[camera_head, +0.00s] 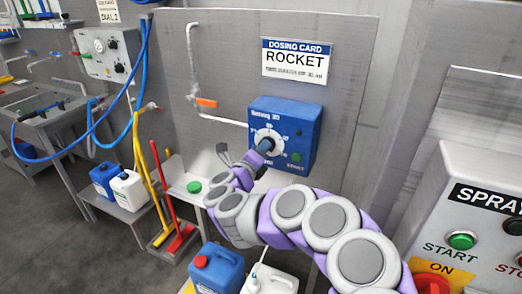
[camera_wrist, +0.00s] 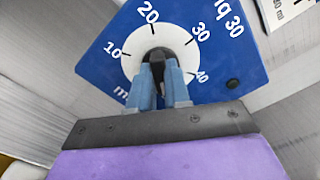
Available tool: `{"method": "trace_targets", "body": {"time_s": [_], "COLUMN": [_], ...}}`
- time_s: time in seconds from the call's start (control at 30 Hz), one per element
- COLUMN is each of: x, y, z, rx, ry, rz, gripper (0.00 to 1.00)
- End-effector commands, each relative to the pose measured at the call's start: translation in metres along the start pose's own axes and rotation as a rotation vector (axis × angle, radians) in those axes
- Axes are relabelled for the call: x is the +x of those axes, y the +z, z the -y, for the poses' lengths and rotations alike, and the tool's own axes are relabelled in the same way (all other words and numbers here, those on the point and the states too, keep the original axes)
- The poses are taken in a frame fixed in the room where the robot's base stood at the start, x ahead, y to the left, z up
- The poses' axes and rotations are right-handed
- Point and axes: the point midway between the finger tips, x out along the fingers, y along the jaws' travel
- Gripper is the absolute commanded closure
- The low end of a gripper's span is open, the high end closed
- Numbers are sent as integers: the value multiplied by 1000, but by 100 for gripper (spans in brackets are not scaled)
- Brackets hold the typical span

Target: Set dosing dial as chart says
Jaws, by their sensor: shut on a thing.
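The blue dosing box (camera_head: 306,118) is on the grey wall panel, with a white dial face (camera_head: 268,134) and a green button. In the wrist view the dial face (camera_wrist: 133,64) carries 10, 20, 30 and 40 marks. My gripper (camera_head: 264,147) is at the dial; in the wrist view its fingers (camera_wrist: 159,74) are shut on the black knob (camera_wrist: 154,56). The fingers hide part of the knob, so its exact setting is unclear. The dosing card (camera_head: 296,62) above reads ROCKET; its small line is hard to read. In the wrist view, its cut-off corner (camera_wrist: 286,10) appears to end in "30 ml".
A pipe with an orange valve handle (camera_head: 206,102) is left of the box. A spray panel (camera_head: 465,220) with a green START button stands at right. Blue (camera_head: 216,268) and white jugs stand below my arm. A red-handled tool (camera_head: 164,195) leans at left.

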Motion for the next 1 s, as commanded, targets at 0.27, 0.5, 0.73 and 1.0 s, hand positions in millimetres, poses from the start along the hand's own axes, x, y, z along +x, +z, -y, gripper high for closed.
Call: {"method": "trace_targets", "body": {"time_s": [0.27,0.5,0.73,1.0], "x": [0,0,-2,-21], "y": [-5,-3,-1,1], "z": [-6,-4,-2,-2], "rx": [-2,-1,-1,-2], "ry": [12,8,4,9], "rz": [-10,-7,-3,2], "gripper": [82,59,57,57]}}
